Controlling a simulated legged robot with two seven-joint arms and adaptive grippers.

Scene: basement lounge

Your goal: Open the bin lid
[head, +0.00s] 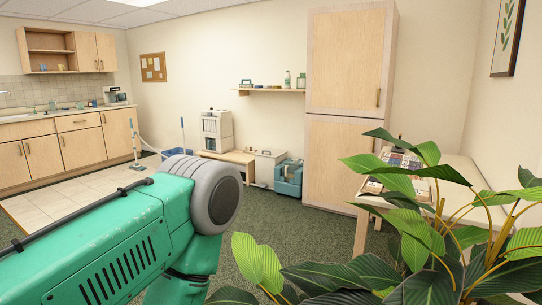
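I cannot clearly make out a bin with a lid. A pale box (268,167) stands on the floor by the far wall, and a blue-grey container (288,178) stands to its right; I cannot tell whether either is the bin. My green arm with a grey round joint fills the lower left and hides part of the floor. No gripper shows at the end of it, and my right gripper is not in view.
A large leafy plant (400,240) fills the lower right, partly covering a table (468,175). A tall wooden cabinet (345,160) stands at the back. Kitchen cabinets (85,143) line the left. Green carpet (275,225) lies open in the middle.

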